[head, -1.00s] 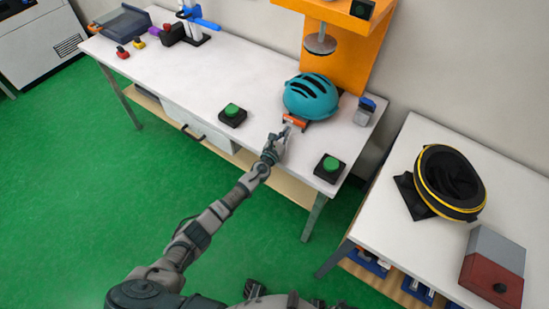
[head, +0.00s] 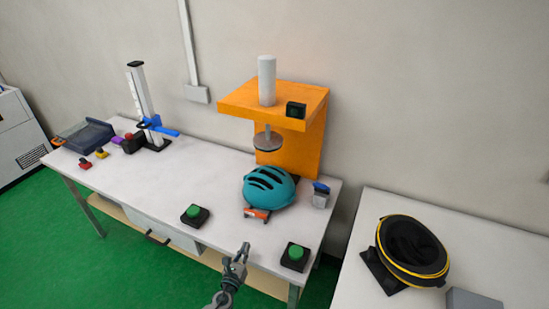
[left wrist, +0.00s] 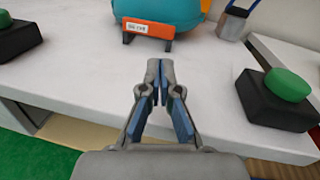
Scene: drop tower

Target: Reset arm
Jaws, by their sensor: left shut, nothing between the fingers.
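My left gripper (head: 239,254) is shut and empty near the front edge of the white table (head: 165,190). In the left wrist view its fingertips (left wrist: 161,66) meet, with nothing between them. Beyond them is an orange piece with a white label (left wrist: 149,29), in front of a teal helmet (head: 269,187). The helmet sits under the round plate of an orange drop tower (head: 287,150). The gripper is apart from the helmet and the orange piece. My right gripper is not in view.
A green button (head: 195,211) is left of my gripper and another green button (head: 295,252) is right of it. A grey and blue object (head: 321,195) stands right of the helmet. A second table (head: 365,213) at right holds a black and yellow round object (head: 412,250).

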